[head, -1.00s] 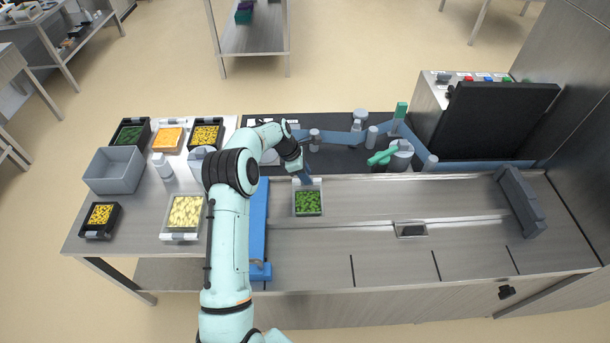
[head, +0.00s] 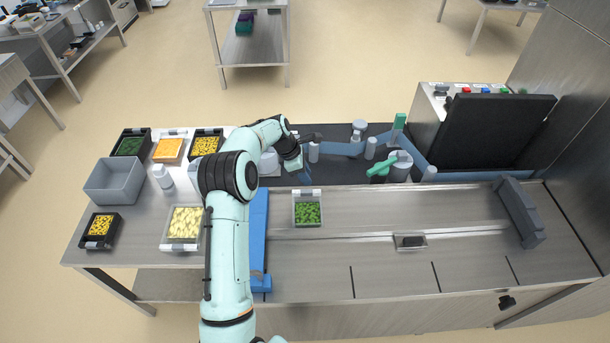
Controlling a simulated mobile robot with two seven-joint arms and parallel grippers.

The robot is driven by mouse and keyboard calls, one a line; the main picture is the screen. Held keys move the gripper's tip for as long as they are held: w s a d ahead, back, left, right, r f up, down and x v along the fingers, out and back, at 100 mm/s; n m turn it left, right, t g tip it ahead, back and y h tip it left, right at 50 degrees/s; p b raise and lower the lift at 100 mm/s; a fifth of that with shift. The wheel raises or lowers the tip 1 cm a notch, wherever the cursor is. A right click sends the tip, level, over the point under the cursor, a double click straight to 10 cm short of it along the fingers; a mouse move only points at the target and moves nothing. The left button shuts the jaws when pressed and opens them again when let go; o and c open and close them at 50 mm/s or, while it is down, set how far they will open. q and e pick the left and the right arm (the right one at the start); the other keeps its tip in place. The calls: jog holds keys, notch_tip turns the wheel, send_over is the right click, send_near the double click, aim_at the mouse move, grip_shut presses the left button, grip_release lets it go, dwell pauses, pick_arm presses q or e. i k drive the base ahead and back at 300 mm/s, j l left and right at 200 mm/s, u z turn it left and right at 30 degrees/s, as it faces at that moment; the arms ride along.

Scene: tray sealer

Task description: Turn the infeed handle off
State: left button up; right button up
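Two green handles show in the head view. One (head: 380,166) lies low and tilted beside a grey round post (head: 401,168). The other (head: 399,122) stands upright behind it. I cannot tell which is the infeed handle. My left gripper (head: 304,173) is over the front edge of the dark belt, left of both handles and well apart from them. It points down just behind a tray of green food (head: 307,213). Its fingers are small and partly hidden by my wrist, so I cannot tell whether it is open. My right gripper is not in view.
Blue guide bars (head: 343,149) and grey posts (head: 371,148) stand along the dark belt (head: 333,172). A raised black lid (head: 495,131) is at the right. Food trays and a grey bin (head: 114,181) are at the left. The steel counter (head: 355,246) in front is mostly clear.

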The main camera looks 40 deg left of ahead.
aim_at(506, 302)
jog(key=k+l, duration=0.55)
jog(key=l, duration=0.2)
jog(key=k+l, duration=0.6)
jog(key=l, duration=0.1)
